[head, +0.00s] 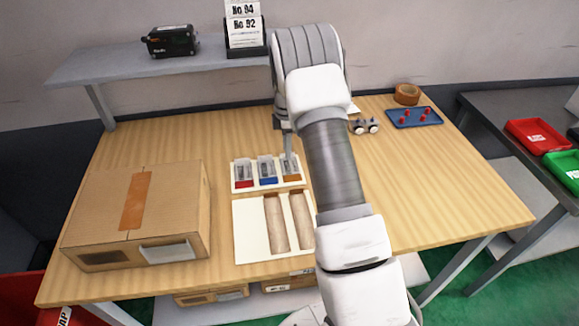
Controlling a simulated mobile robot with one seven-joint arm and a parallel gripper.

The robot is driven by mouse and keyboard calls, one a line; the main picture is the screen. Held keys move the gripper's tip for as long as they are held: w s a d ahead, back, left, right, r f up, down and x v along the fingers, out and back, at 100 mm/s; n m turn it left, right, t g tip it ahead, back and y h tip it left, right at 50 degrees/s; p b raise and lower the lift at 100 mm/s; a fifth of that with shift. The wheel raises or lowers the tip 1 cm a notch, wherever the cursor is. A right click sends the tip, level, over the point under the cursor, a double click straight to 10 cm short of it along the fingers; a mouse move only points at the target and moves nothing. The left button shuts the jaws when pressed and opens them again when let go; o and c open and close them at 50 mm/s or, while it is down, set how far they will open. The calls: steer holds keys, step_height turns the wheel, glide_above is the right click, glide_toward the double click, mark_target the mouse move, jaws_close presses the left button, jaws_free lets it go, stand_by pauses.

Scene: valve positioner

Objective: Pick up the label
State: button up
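White cards printed "No 94" and "No 92" (243,25) stand in a dark holder on the raised shelf; they look like labels. A white patch (168,251) is on the front of the cardboard box. I cannot tell which one is the task's label. My gripper (287,155) points down at the right end of a small white tray (262,186) with red, blue and orange-brown compartments. My arm partly hides the gripper. Whether its fingers are apart, touching the tray or holding anything is too small to tell.
A closed cardboard box (140,215) stands at the table's left. A white board (247,240) bears two brown cylinders. A blue tray (414,118) with red pieces, a tape roll (407,94) and a small metal part (364,126) lie at right. The right front of the table is clear.

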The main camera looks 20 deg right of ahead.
steer(key=shift+f, duration=0.65)
jaws_close()
steer(key=shift+r, duration=0.15)
